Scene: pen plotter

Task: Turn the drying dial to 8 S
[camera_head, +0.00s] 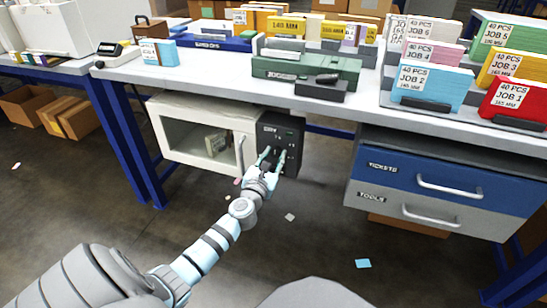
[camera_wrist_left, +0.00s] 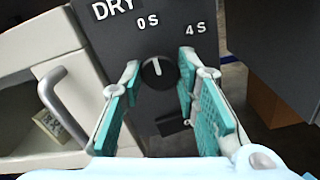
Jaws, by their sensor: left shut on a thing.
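The drying dial (camera_wrist_left: 159,73) is a round black knob on the dark panel (camera_wrist_left: 147,30) lettered DRY, with 0 S and 4 S marks above it. Its white pointer line stands nearly upright, between 0 S and 4 S in the picture. No 8 S mark can be read. My left gripper (camera_wrist_left: 160,76) is shut on the dial, one teal-padded finger on each side of it. In the head view my left gripper (camera_head: 272,157) reaches to the front of the dark panel (camera_head: 285,128), and the fingers hide the dial. My right gripper is not in view.
A cream cabinet (camera_head: 170,107) with a window and upright handle (camera_head: 241,155) adjoins the panel's left side. The worktop (camera_head: 215,72) overhangs above. Blue and grey drawers (camera_head: 445,180) hang to the right. Floor space below is mostly open, with paper scraps.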

